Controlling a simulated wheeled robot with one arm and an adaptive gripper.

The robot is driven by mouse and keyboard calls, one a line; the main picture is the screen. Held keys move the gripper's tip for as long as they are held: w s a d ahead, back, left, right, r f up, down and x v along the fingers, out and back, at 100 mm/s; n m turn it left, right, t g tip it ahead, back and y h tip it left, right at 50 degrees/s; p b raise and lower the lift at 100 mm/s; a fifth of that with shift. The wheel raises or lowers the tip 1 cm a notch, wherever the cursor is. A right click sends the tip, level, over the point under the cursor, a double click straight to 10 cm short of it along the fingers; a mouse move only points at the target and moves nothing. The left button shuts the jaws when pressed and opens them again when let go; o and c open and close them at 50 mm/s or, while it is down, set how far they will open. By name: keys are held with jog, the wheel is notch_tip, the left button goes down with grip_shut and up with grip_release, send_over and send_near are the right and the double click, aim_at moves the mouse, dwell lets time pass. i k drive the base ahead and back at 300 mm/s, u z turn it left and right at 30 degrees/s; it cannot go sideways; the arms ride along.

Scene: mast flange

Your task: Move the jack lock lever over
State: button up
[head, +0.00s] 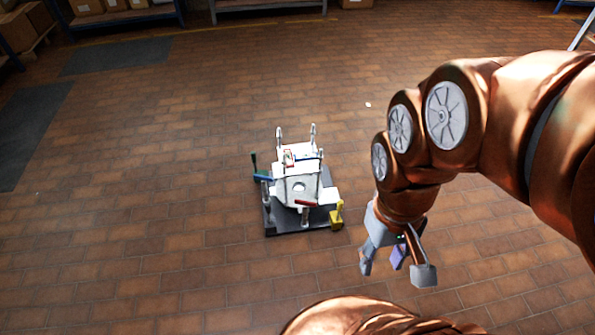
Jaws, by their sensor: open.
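A white flange fixture (299,187) stands on a dark base plate (283,229) on the floor, near the middle of the head view. Several coloured parts sit around it: a dark green upright handle (254,164), a blue piece (263,178), a red bar (306,203) at the front and a yellow piece (337,216) at the front right corner. I cannot tell which of them is the jack lock lever. My gripper (394,268) hangs to the right and in front of the fixture.
Brick-tiled floor around the fixture is mostly clear. Shelving with boxes (88,8) stands along the far edge. Dark mats (30,130) lie at the left. A small white speck (368,105) lies on the floor behind the fixture.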

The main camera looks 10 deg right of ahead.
aim_at(267, 206)
jog(key=z, duration=0.65)
jog(key=i, duration=0.45)
jog(key=u, duration=2)
